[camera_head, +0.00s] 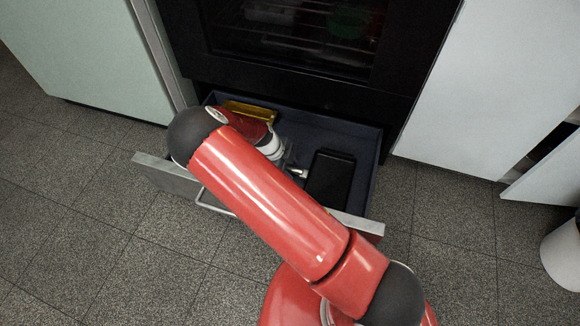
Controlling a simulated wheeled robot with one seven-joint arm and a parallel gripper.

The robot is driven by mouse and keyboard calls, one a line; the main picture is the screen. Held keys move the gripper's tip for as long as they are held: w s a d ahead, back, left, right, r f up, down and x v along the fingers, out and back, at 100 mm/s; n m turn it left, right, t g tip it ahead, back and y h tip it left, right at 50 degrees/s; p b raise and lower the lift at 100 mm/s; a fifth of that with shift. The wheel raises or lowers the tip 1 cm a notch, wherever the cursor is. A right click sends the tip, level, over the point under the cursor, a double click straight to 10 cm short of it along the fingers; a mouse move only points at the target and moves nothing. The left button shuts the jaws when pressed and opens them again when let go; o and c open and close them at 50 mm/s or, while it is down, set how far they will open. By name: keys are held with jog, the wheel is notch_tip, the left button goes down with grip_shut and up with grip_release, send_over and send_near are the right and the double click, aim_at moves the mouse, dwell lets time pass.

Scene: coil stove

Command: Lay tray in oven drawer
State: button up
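The oven drawer (168,176) is pulled out below the stove, with a dark blue inside and a pale front panel. A black rectangular thing, likely the tray (332,180), is in the right part of the drawer. Whether it rests flat on the drawer floor is hard to tell. My gripper (297,172) is low in the drawer, at the left edge of the black tray. My red arm hides most of the gripper, so I cannot see whether its fingers are open or hold the tray's edge.
A gold-coloured rectangular thing (250,111) lies at the back left of the drawer. The dark oven door (300,45) is shut above. Pale cabinets stand on both sides, and a white cabinet door or drawer (550,170) juts out at right. A white bin (565,255) stands at the right edge.

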jog(key=p+v, duration=0.2)
jog(key=v, duration=1)
jog(key=s+d+r+n+y, duration=0.2)
jog(key=r, duration=0.4)
jog(key=s+d+r+n+y, duration=0.1)
jog(key=d+r+n+y, duration=0.15)
jog(key=r, duration=0.35)
jog(key=s+d+r+n+t, duration=0.2)
jog(key=s+d+r+n, duration=0.3)
jog(key=s+r+n, duration=0.4)
jog(key=s+d+r+n+t, duration=0.3)
jog(key=s+d+r+n, duration=0.3)
jog(key=s+r+n, duration=0.3)
jog(key=s+r, duration=0.3)
jog(key=shift+s+d, duration=0.2)
jog(key=shift+d, duration=0.1)
jog(key=shift+r+y, duration=0.15)
jog(key=shift+y, duration=0.1)
